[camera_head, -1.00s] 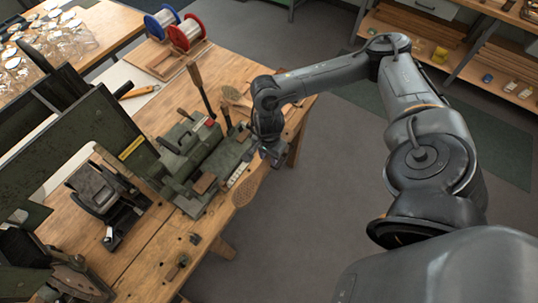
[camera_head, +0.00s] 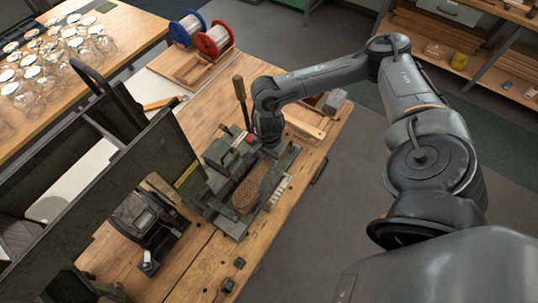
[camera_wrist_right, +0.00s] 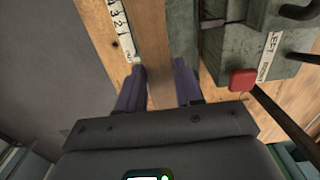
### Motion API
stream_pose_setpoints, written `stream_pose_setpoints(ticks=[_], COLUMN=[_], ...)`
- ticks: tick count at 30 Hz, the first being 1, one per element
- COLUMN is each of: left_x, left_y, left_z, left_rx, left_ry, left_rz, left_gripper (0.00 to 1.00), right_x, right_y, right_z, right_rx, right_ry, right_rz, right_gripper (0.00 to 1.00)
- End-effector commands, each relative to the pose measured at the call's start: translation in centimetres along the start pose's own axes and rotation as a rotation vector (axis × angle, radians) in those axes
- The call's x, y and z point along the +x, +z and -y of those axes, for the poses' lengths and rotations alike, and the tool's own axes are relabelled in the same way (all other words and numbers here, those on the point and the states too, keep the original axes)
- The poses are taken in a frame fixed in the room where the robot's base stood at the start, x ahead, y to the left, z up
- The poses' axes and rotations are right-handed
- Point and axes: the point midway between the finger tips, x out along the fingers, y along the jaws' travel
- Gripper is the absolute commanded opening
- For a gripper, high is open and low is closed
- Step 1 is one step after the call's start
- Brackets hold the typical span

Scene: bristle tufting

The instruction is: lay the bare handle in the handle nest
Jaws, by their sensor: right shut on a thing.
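The bare handle is wooden, with a brown oval head (camera_head: 246,193) full of small holes. In the head view the head lies over the green machine bed; contact with the bed cannot be told. My right gripper (camera_head: 270,150) is over the bed, just behind the head. In the right wrist view its two fingers (camera_wrist_right: 160,88) are shut on the wooden handle (camera_wrist_right: 157,45). The handle nest cannot be clearly picked out; the handle and gripper cover part of the green fixture (camera_head: 222,160). My left gripper is not in view.
A numbered white scale (camera_wrist_right: 122,30) runs beside the handle. A red knob (camera_wrist_right: 242,80) and a green block are close to the right finger. An upright wooden-handled lever (camera_head: 240,92) stands behind the fixture. Large dark panels (camera_head: 130,185) rise at left. Wire spools (camera_head: 214,40) stand behind.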

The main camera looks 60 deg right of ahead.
Motion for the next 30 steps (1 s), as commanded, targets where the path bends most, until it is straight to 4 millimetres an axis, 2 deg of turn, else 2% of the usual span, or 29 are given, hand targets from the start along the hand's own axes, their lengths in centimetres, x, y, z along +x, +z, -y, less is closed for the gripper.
stream_pose_setpoints(ticks=[16, 22, 30], left_x=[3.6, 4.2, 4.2], left_y=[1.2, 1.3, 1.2], left_z=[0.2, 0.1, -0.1], left_rx=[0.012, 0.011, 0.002], left_ry=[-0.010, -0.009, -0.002], left_rz=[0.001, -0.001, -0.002], left_gripper=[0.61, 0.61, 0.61], right_x=[4.8, 5.5, 5.6], right_y=[0.0, 0.0, 0.0], right_z=[0.0, 0.1, 0.1], right_rx=[0.000, 0.000, 0.000], right_ry=[-0.001, -0.002, -0.002], right_rz=[0.000, 0.000, 0.000], right_gripper=[0.03, 0.03, 0.03])
